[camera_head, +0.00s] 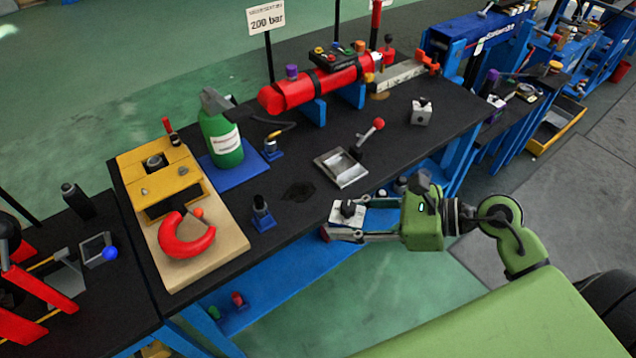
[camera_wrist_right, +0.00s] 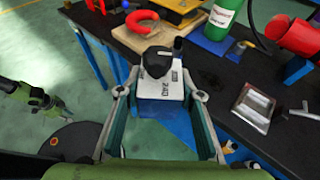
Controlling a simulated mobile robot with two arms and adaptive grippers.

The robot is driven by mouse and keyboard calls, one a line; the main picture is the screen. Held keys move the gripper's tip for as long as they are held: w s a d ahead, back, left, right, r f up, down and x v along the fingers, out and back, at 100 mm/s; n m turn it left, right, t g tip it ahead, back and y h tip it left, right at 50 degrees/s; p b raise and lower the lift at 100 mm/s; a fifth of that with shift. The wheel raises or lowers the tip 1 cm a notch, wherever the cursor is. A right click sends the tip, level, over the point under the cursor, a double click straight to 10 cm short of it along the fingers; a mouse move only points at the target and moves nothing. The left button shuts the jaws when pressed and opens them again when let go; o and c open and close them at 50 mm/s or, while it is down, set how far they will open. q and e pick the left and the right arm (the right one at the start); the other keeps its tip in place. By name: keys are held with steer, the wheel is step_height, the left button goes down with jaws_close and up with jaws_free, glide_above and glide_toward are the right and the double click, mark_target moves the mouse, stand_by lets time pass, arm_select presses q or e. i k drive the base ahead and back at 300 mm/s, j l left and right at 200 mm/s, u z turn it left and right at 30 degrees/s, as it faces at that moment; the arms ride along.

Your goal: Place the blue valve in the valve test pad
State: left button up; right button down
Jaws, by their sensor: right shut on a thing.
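In the right wrist view the block (camera_wrist_right: 162,92) sits between both fingers and bears dark print. Two small valve-like pieces with blue bases stand on the bench: a dark-topped one (camera_head: 262,213) near the front and a yellow-topped one (camera_head: 271,148) behind it. I cannot tell which is the blue valve. No pad is clearly labelled as the valve test pad; a dark flat patch (camera_head: 298,191) lies mid-bench.
A silver tray (camera_head: 342,168) and a red-knobbed lever (camera_head: 370,132) lie behind the gripper. A green bottle (camera_head: 221,140) stands on a blue mat (camera_head: 236,177). A wooden board (camera_head: 225,248) carries a red hook (camera_head: 187,244). A red cylinder (camera_head: 320,84) lies at the back.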

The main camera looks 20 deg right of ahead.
mark_target(341, 165)
steer(key=j, duration=0.6)
steer(key=j+z, duration=0.15)
steer(key=j, duration=0.45)
steer(key=k+j, duration=0.15)
steer(key=j, duration=0.4)
steer(key=i+z, duration=0.05)
